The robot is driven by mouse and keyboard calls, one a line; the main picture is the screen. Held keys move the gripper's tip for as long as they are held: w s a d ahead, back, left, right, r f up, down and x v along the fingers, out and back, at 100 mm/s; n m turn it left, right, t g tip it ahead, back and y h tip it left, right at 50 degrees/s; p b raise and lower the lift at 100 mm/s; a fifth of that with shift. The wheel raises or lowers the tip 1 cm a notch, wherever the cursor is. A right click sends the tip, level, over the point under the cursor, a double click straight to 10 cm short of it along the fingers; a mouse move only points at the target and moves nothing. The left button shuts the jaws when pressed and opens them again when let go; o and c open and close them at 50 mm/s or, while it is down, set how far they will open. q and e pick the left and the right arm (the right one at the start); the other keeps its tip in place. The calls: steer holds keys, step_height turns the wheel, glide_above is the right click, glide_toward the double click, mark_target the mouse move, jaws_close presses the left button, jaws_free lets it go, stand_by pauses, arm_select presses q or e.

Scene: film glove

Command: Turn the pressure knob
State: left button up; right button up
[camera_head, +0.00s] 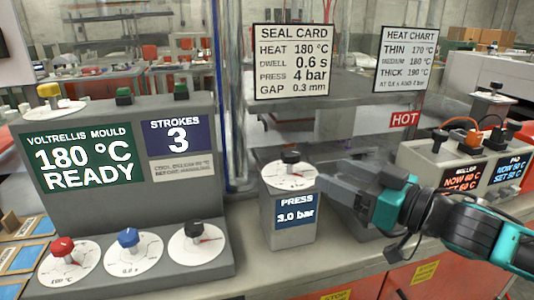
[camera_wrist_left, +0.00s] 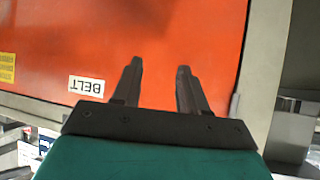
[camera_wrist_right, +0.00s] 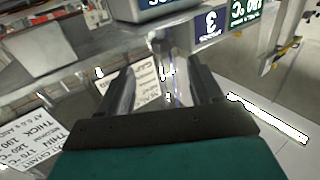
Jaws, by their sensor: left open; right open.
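The pressure knob (camera_head: 291,157) is black and sits on a round white dial on top of a grey box (camera_head: 290,231). The box's blue display reads "PRESS 3.0 bar". My right gripper (camera_head: 326,180) is just right of the dial, coming in from the right, apart from the knob as far as I can see. In the right wrist view the right gripper (camera_wrist_right: 160,75) is open with nothing between its fingers. The knob does not show there. My left gripper (camera_wrist_left: 160,67) is open and empty in front of a red panel, and is not in the head view.
A grey moulding console (camera_head: 120,225) with red, blue and black knobs stands at left. A heater unit (camera_head: 440,155) with orange and black plugs stands at right. The seal card (camera_head: 293,62) and heat chart (camera_head: 405,60) hang behind. A red panel (camera_wrist_left: 50,50) bears a BELT label.

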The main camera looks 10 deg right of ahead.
mark_target(299, 158)
steer(key=shift+r+p+x, duration=0.15)
steer(key=shift+p+x, duration=0.15)
steer(key=shift+x, duration=0.55)
steer(key=shift+r+p+x, duration=0.2)
steer(key=shift+p+x, duration=0.05)
steer(key=shift+x, duration=0.6)
steer(key=p+x, duration=0.1)
steer(key=x, duration=0.7)
steer(key=shift+w+a+f, duration=0.1)
steer(key=shift+a, duration=0.15)
arm_select(q)
steer(key=shift+s+a+r, duration=0.35)
steer(key=shift+a+r, duration=0.1)
steer(key=shift+a, duration=0.15)
arm_select(e)
steer(key=shift+w+a, duration=0.4)
steer(key=shift+w, duration=0.1)
steer(key=c, duration=1)
arm_select(q)
steer(key=shift+d, duration=0.1)
arm_select(e)
steer(key=shift+o, duration=0.2)
steer(key=shift+f, duration=0.1)
